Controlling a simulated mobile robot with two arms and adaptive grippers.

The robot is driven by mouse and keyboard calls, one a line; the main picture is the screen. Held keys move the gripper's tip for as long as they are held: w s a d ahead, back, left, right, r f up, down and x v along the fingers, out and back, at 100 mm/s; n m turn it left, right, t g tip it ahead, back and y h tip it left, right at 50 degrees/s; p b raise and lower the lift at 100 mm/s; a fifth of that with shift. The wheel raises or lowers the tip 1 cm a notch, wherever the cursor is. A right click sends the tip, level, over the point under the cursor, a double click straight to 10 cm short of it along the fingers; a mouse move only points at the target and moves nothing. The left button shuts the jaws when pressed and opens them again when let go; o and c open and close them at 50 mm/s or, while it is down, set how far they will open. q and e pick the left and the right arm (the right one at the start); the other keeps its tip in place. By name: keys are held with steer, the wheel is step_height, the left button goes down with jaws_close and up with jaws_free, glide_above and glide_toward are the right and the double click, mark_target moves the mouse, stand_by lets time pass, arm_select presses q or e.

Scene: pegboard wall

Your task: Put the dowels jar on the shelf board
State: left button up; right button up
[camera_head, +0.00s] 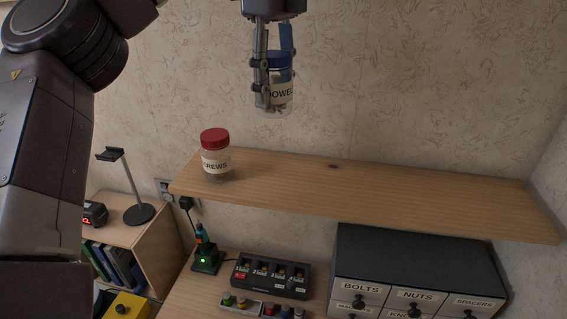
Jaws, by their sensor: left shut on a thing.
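The dowels jar (279,95) is a clear jar with a blue lid and a white label that reads in part "DOWEL". My left gripper (268,90) points down from the top of the view and is shut on the jar. Its fingers hide part of the lid and label. The jar is upright and held in the air, above the wooden shelf board (400,195) in the picture. My right gripper is not in view.
A red-lidded screws jar (215,155) stands on the board's left end. The board's middle and right are clear. Below are a drawer cabinet (415,265), a dark numbered rack (270,277) and a green-lit charger (205,258). A stand (135,195) is at left.

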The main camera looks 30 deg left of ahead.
arm_select(q)
steer(key=f, duration=1.2)
steer(key=shift+w+d+f, duration=0.1)
steer(key=shift+w+f, duration=0.15)
steer(key=shift+f, duration=0.45)
step_height(320, 180, down, 3)
steer(key=shift+r, duration=0.2)
steer(key=shift+f, duration=0.35)
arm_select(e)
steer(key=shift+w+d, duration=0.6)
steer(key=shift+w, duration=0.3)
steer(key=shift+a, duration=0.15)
arm_select(q)
steer(key=o, duration=1.4)
steer(key=shift+f, duration=0.1)
steer(key=shift+c, duration=0.2)
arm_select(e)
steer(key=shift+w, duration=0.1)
